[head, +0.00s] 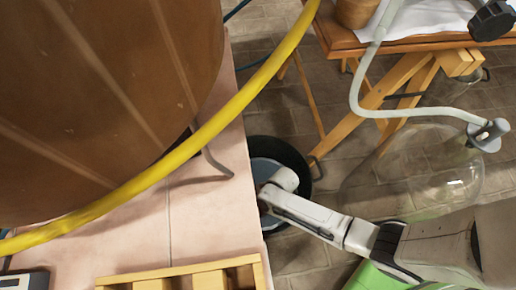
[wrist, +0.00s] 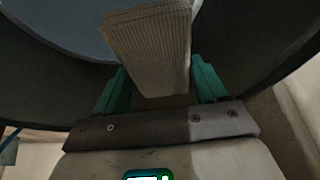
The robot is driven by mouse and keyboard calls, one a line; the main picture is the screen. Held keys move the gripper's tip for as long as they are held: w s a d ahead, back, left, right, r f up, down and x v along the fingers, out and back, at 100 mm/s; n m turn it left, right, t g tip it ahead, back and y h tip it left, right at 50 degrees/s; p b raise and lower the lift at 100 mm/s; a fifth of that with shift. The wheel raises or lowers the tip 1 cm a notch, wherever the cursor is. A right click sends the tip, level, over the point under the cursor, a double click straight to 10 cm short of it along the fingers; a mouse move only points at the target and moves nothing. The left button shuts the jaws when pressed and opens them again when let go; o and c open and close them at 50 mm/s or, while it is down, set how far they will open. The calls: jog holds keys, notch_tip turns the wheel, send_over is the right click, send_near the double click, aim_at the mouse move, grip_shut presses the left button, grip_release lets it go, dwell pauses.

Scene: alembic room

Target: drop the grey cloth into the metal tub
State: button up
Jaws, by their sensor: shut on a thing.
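The grey cloth (wrist: 150,48) shows in the wrist view as a folded, ribbed grey-beige block. My gripper (wrist: 160,82) is shut on it, with a green finger on either side. The metal tub (head: 297,162) is a round dark vessel with a blue-grey inside, beside the pale tiled ledge in the head view. Its dark wall (wrist: 285,25) and blue-grey inside fill the upper wrist view behind the cloth. My arm's end reaches over the tub in the head view. The fingers and the cloth are hidden there.
A large brown vessel (head: 100,100) and a yellow hose (head: 225,118) stand over the tiled ledge (head: 215,225) at left. A wooden rack (head: 185,275) lies at its front. A clear glass vessel (head: 430,165) and a wooden table (head: 430,45) are at right.

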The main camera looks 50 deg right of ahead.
notch_tip(320, 180, down, 10)
jog(key=b, duration=0.6)
jog(key=shift+f+b, duration=0.35)
jog(key=shift+b, duration=0.05)
jog(key=shift+f+b, duration=0.25)
jog(key=shift+b, duration=0.05)
jog(key=o, duration=1)
jog(key=shift+o, duration=0.2)
